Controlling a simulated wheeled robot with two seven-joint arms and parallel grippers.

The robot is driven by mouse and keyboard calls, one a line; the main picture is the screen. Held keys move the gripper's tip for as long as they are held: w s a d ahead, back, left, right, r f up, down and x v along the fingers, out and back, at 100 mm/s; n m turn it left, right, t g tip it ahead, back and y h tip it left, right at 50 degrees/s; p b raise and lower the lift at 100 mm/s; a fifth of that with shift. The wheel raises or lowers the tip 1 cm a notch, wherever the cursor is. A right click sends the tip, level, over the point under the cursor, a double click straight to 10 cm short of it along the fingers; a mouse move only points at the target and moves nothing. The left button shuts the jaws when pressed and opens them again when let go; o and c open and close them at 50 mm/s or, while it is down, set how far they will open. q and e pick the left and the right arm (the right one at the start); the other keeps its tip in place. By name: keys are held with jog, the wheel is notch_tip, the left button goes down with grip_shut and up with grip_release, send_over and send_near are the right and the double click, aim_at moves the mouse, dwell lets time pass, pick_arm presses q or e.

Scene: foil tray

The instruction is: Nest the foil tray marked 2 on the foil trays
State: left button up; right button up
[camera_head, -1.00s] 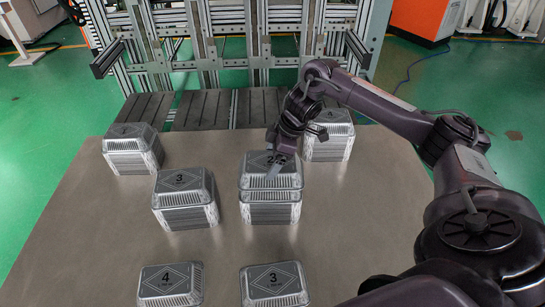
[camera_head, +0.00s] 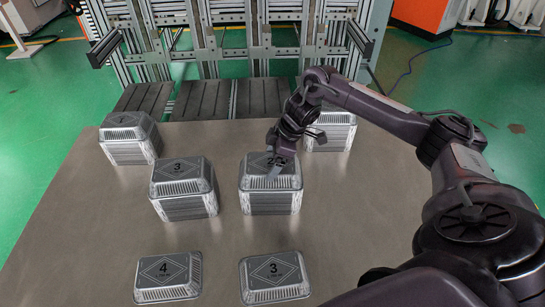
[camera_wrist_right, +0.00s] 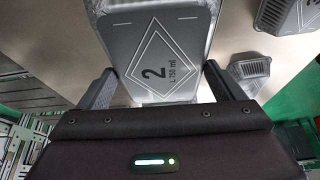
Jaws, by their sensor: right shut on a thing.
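The foil tray marked 2 (camera_head: 284,177) lies upside down on top of a stack of foil trays (camera_head: 272,203) at the centre of the table. It sits flush on the stack, with no clear gap below it. My right gripper (camera_head: 275,170) is shut on this tray from above. In the right wrist view the tray's marked face (camera_wrist_right: 160,60) shows between the two fingers (camera_wrist_right: 157,88). My left gripper is not in view.
A stack topped by a tray marked 3 (camera_head: 183,180) stands to the left. Other stacks stand at the back left (camera_head: 129,137) and back right (camera_head: 331,133), the latter partly behind my arm. Single trays marked 4 (camera_head: 168,277) and 3 (camera_head: 274,277) lie at the front.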

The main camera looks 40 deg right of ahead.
jog(key=o, duration=0.7)
jog(key=shift+v, duration=3.85)
